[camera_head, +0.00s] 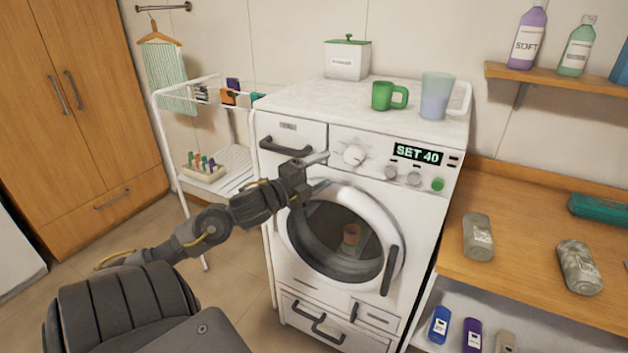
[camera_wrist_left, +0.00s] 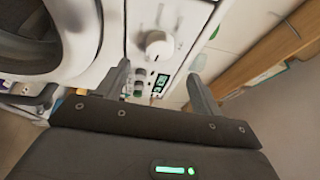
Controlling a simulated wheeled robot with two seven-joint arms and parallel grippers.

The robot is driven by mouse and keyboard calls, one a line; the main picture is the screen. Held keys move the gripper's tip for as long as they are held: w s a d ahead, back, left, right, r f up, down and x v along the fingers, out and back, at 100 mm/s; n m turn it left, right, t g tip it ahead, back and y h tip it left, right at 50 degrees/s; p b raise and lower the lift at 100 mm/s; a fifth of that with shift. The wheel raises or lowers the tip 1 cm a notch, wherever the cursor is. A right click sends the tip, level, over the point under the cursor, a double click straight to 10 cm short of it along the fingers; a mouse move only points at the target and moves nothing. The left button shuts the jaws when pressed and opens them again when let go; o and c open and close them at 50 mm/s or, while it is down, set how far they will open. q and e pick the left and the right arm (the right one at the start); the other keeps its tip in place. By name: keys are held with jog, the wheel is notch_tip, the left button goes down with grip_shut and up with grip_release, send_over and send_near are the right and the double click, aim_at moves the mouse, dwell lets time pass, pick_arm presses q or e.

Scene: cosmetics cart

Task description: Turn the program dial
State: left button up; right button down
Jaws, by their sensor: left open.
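The program dial (camera_head: 353,155) is a large white round knob on the front panel of the white washing machine (camera_head: 290,215), left of a display (camera_head: 418,154) that reads "SET 40". My left gripper (camera_head: 324,172) is open in front of the machine, a little left of and below the dial, with nothing between its fingers. In the left wrist view the dial (camera_wrist_left: 157,46) shows ahead of the fingers (camera_wrist_left: 160,85), apart from them. The machine's round door is below the gripper and looks shut, with a reddish-brown cup-like item behind its glass. My right gripper is not seen.
A green mug (camera_head: 383,96), a clear bluish jug (camera_head: 436,97) and a white box (camera_head: 347,60) stand on the machine. Two smaller knobs and a green button (camera_head: 437,184) sit right of the dial. A drying rack (camera_head: 215,130) stands left; a wooden counter (camera_head: 520,240) stands right.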

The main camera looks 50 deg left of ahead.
pick_arm(q)
jog(key=shift+s+a+f, duration=0.1)
jog(key=shift+s, duration=0.95)
